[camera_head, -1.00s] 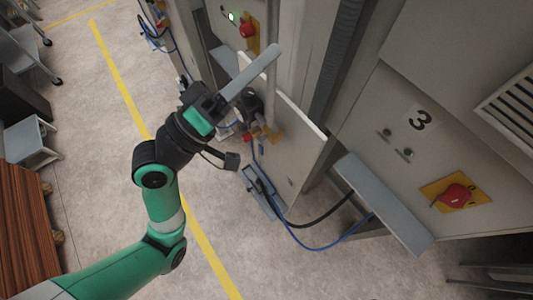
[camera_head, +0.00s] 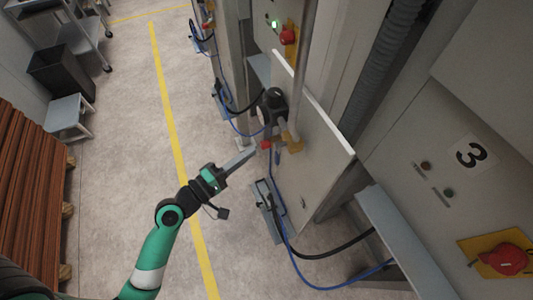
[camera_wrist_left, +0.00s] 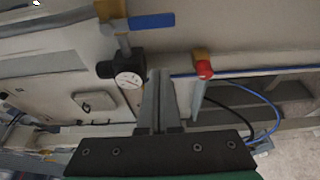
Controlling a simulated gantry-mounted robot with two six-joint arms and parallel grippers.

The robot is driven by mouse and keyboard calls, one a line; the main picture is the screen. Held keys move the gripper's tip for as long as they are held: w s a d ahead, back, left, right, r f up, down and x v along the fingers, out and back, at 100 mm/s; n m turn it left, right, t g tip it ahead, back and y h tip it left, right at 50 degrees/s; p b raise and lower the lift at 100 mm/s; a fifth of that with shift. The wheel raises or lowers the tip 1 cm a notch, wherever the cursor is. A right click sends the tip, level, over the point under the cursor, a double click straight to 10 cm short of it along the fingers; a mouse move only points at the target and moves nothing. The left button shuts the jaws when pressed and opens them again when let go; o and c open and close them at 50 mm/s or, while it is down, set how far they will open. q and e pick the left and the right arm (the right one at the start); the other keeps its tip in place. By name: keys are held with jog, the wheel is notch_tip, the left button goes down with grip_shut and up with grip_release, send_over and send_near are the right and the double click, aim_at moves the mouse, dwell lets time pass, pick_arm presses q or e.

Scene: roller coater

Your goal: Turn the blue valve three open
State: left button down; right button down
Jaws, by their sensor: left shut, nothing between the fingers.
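The blue valve handle (camera_wrist_left: 152,21) lies across a pipe near the top of the left wrist view. A black regulator with a white dial gauge (camera_wrist_left: 129,79) sits below it. In the head view the black regulator (camera_head: 273,98) is on the cabinet's edge; I cannot make out the blue handle there. My left gripper (camera_head: 252,150) is shut and empty, its tips near a red knob (camera_head: 266,145). In the left wrist view the shut fingers (camera_wrist_left: 158,74) point up between the gauge and the red knob (camera_wrist_left: 204,68), below the blue handle. My right gripper is out of view.
Blue and black hoses (camera_head: 318,256) hang near the floor. A wooden stack (camera_head: 25,170) and a grey step (camera_head: 68,115) stand left. The floor between is clear.

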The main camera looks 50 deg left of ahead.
aim_at(278, 154)
pick_arm(q)
jog(key=w+d+p, duration=0.2)
jog(key=w+d, duration=0.1)
jog(key=shift+w+d, duration=0.35)
jog(key=shift+s+d+n+p, duration=0.1)
jog(key=shift+d+n+p, duration=0.1)
jog(key=shift+n+p, duration=0.4)
